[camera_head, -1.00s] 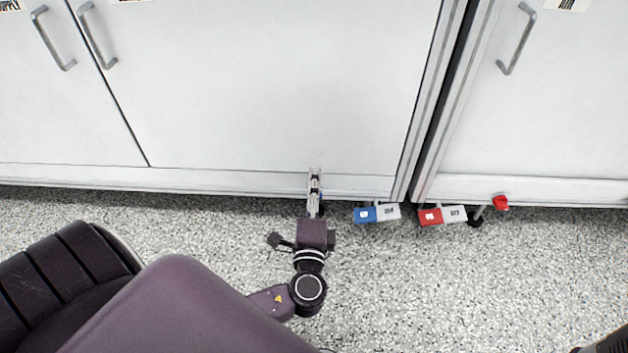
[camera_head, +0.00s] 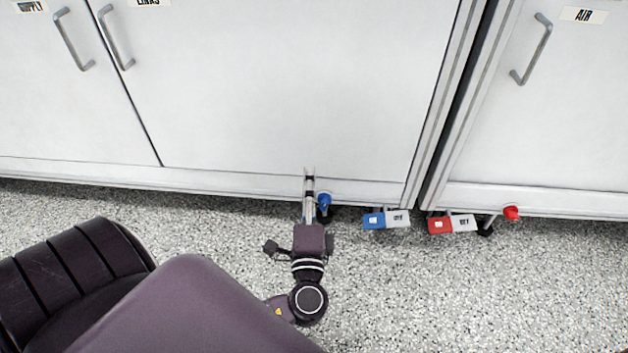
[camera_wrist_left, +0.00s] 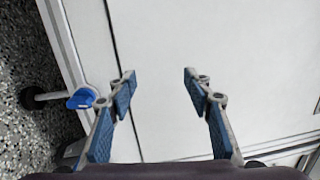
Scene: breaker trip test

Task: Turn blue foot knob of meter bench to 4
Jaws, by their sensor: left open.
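The blue foot knob (camera_head: 324,200) sits at the lower front edge of the white meter bench (camera_head: 260,90), just right of my left gripper (camera_head: 309,172) in the head view. In the left wrist view the blue knob (camera_wrist_left: 82,98) shows at the left, on a dark foot, outside the left finger. My left gripper (camera_wrist_left: 158,76) is open in that view, with nothing between its fingers and the white bench front ahead of them. Any number or mark on the knob is too small to read. My right gripper is not in view.
A blue and white pedal (camera_head: 386,219) and a red and white pedal (camera_head: 452,224) lie right of the knob near the floor. A red knob (camera_head: 511,213) is on the right-hand cabinet (camera_head: 560,120). The speckled floor (camera_head: 420,300) in front is clear.

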